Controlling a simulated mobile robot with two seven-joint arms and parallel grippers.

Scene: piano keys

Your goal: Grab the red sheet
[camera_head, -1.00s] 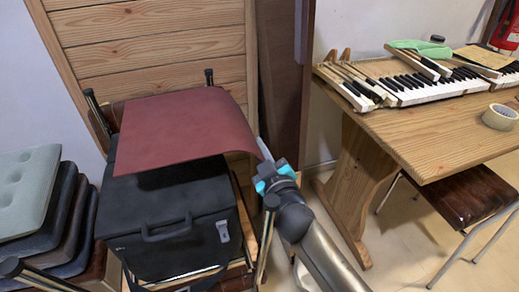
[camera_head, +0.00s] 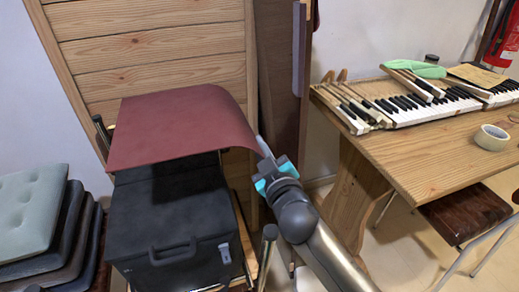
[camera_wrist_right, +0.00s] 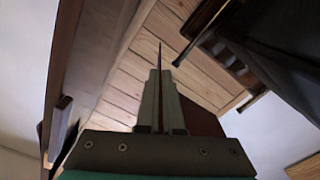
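The dark red sheet (camera_head: 180,128) is held out above the black case (camera_head: 170,215) in the head view, its right edge curling down. My right gripper (camera_head: 262,148) is shut on that right edge. In the right wrist view, the two fingers (camera_wrist_right: 160,80) are close together with the thin edge of the sheet between them. Part of the red sheet (camera_wrist_right: 200,118) shows behind the fingers there. The sheet's far left side hangs free, beyond my grip. My left gripper is in neither view.
Stacked cushions (camera_head: 30,215) stand at the left. A wooden panel (camera_head: 150,45) stands behind the sheet. A brown-seated chair (camera_head: 465,213) stands at the table.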

